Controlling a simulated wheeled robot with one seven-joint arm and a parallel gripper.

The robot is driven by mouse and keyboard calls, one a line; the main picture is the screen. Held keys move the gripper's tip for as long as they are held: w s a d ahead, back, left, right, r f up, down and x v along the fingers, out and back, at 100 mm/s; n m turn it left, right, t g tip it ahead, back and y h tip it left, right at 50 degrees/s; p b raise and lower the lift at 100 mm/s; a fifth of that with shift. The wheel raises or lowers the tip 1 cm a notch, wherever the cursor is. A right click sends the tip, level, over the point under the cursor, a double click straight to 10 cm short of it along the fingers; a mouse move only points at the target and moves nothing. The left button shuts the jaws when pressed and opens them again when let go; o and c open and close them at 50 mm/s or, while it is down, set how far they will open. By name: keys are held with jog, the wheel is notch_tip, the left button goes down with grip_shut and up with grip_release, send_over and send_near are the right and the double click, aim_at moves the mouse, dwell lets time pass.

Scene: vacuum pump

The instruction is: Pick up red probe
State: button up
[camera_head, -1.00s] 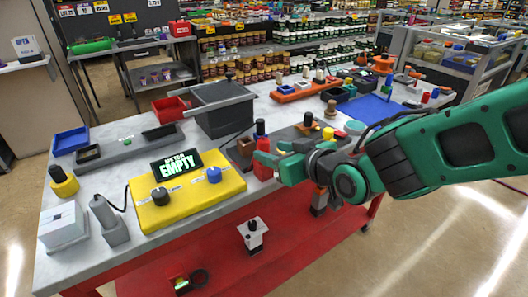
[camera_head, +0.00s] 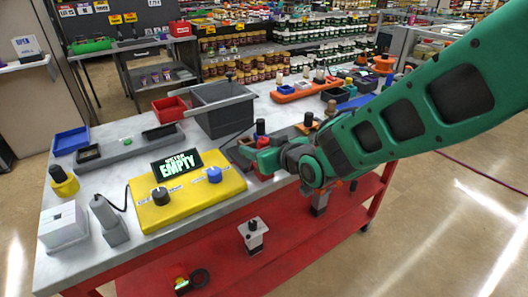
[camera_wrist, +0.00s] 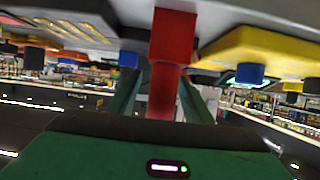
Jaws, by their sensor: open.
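The red probe (camera_head: 262,141) stands upright near the front edge of the table, right of the yellow pump unit. Its dark top shows, but my gripper hides most of its lower body in the head view. My gripper (camera_head: 258,160) is open and low over the table edge, at the probe. In the wrist view, which is upside down, the red probe (camera_wrist: 172,36) rises between the two green fingers of my gripper (camera_wrist: 160,92). A gap on each side of its narrower red part is visible, though contact is hard to judge.
The yellow unit (camera_head: 190,203) with a screen reading "EMPTY" sits left of my gripper. A grey bin (camera_head: 222,110) stands behind. A brown block and other small parts are close beside the probe. A red lower shelf (camera_head: 285,240) lies below the tabletop.

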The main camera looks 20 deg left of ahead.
jog(key=shift+c, duration=0.7)
jog(key=c, duration=1)
